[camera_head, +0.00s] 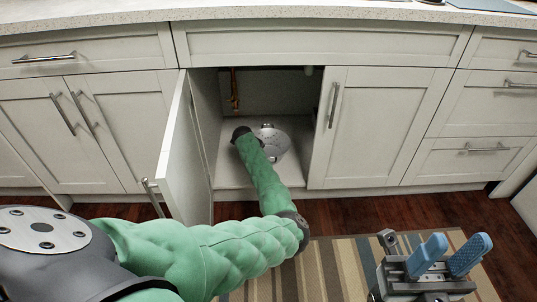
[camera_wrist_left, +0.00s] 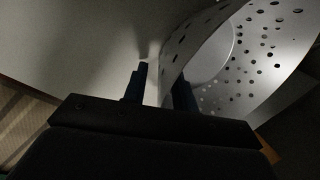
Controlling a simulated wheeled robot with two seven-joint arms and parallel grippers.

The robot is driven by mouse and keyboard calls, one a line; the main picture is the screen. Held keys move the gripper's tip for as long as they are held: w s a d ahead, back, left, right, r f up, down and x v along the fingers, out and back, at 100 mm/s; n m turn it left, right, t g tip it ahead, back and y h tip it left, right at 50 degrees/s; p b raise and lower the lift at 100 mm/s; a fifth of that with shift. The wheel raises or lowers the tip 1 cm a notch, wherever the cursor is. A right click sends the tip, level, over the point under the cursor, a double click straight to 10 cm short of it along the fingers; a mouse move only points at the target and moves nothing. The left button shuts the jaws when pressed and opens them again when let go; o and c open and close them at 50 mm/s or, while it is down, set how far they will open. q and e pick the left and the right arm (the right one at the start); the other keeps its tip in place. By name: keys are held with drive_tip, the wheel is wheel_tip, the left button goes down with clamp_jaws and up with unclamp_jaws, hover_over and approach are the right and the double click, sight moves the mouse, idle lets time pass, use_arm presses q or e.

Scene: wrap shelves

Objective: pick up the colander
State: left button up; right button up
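The colander (camera_head: 274,142) is a silver metal bowl with holes. It sits on the floor of the open cabinet, partly hidden behind my left arm in the head view. In the left wrist view the colander (camera_wrist_left: 240,60) fills the upper right. My left gripper (camera_wrist_left: 160,88) has its dark blue fingers apart. One finger is left of the colander's wall, and the other overlaps the colander on the right. A gap shows between the left finger and the wall; contact on the right cannot be told. My right gripper (camera_head: 449,256) is open and empty above the rug.
The cabinet door (camera_head: 178,150) stands open left of my left arm. A closed door (camera_head: 372,130) bounds the opening on the right. A brass pipe (camera_head: 234,90) hangs at the back left inside. A striped rug (camera_head: 335,265) lies on the wooden floor.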

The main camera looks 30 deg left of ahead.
use_arm(q)
drive_tip(key=shift+f, duration=0.1)
clamp_jaws()
idle(0.3)
